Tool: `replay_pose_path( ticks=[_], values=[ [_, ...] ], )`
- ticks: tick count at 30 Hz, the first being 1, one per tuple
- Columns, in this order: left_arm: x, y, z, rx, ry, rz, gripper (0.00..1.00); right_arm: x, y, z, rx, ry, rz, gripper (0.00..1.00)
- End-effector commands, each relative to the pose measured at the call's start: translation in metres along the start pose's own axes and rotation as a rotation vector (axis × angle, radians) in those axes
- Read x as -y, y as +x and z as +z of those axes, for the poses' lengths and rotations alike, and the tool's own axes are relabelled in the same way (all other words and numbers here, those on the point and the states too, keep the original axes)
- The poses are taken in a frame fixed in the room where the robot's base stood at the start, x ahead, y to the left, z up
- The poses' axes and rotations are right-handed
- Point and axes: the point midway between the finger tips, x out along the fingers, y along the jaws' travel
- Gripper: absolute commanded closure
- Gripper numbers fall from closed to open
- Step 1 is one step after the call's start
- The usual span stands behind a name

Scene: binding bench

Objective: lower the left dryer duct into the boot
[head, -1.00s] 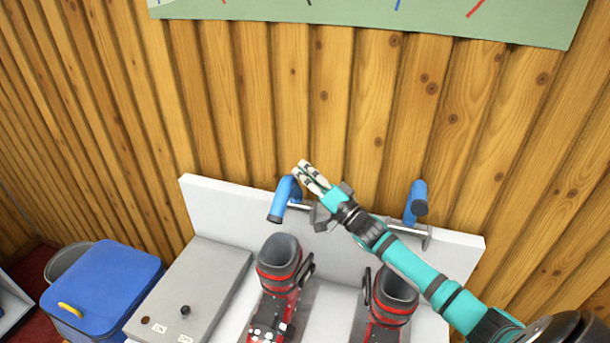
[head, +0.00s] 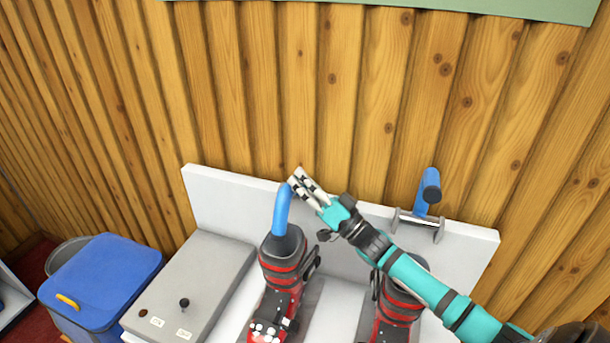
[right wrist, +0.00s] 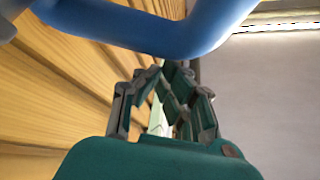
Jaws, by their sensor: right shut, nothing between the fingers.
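The left dryer duct (head: 281,211) is a blue bent tube at the back panel. It points down, and its lower end is hidden inside the top of the left boot (head: 283,262), which is black and red and stands upright. In the right wrist view the blue tube (right wrist: 150,32) crosses just beyond my fingers. My right gripper (head: 296,179) is shut and empty beside the duct's upper bend; whether it touches the duct I cannot tell. My left gripper is not in view.
The right duct (head: 426,195) is tilted up over the right boot (head: 398,300), partly covered by my right arm. A blue-lidded bin (head: 100,275) stands further left.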

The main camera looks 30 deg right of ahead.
Motion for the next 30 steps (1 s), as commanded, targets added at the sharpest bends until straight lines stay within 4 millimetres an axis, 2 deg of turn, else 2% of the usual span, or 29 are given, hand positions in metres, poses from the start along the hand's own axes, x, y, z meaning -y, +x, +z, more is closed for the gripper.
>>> replay_pose_path(
  ticks=[7,23,26,30],
  values=[
    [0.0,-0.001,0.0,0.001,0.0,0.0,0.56,0.004,-0.004,0.006,0.001,0.001,0.0,1.0],
    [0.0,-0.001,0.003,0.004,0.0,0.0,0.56,0.004,-0.005,0.007,0.001,0.002,0.0,1.0],
    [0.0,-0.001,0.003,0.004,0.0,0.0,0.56,0.004,-0.011,0.008,0.002,0.002,0.001,1.0],
    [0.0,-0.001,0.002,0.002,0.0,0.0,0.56,0.007,-0.032,0.002,0.004,0.001,0.002,1.0]
  ],
)
